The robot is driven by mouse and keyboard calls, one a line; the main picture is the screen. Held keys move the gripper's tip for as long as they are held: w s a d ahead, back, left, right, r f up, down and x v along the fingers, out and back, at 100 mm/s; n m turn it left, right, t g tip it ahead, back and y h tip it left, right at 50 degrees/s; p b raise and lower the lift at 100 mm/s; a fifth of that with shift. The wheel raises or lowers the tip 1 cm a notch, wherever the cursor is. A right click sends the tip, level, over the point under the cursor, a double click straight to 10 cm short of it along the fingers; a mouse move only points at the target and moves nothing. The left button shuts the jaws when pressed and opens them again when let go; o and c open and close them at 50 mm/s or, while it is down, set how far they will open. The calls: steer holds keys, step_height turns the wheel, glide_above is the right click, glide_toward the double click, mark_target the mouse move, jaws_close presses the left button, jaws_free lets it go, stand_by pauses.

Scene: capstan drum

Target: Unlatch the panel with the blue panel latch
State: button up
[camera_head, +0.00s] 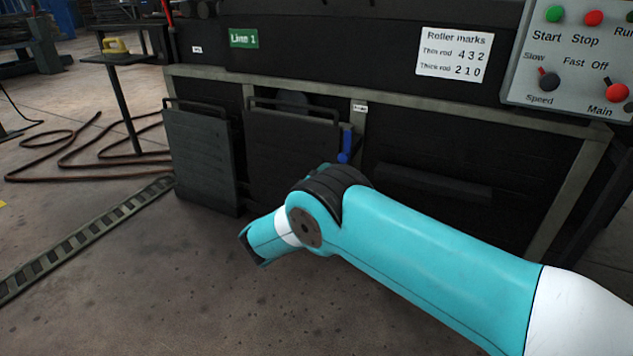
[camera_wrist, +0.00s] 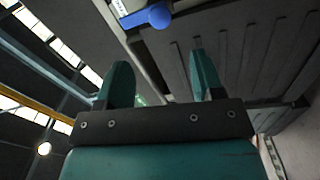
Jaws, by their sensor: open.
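The blue panel latch (camera_head: 346,146) is at the upper right edge of the middle dark panel (camera_head: 288,150), beside the frame post, in the head view. Its long part hangs roughly upright there. In the wrist view a blue rounded piece of the latch (camera_wrist: 158,15) shows at the top edge, beyond the fingers. My gripper (camera_wrist: 162,78) is open, its two teal fingers apart with nothing between them. The latch is apart from the fingers. In the head view the end of my arm is low and left of the latch, in front of the panels, and the fingertips are hard to make out.
Another dark panel (camera_head: 200,155) stands to the left, and a dark bar (camera_head: 433,182) crosses the right bay. A control box (camera_head: 570,60) is at the upper right. A slotted floor rail (camera_head: 95,232) and brown hoses (camera_head: 85,150) lie at left. The front floor is clear.

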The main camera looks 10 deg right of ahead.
steer(key=s+a+b, duration=0.1)
steer(key=b, duration=0.3)
steer(key=s+a+b, duration=0.1)
steer(key=a+b, duration=0.1)
steer(key=b, duration=0.3)
steer(key=shift+s+f, duration=0.3)
steer(key=shift+f, duration=0.1)
steer(key=s+b, duration=0.1)
steer(key=b, duration=0.7)
steer(key=shift+s+a+r, duration=0.1)
steer(key=shift+s+r, duration=0.05)
steer(key=shift+s, duration=0.2)
steer(key=shift+s+r, duration=0.1)
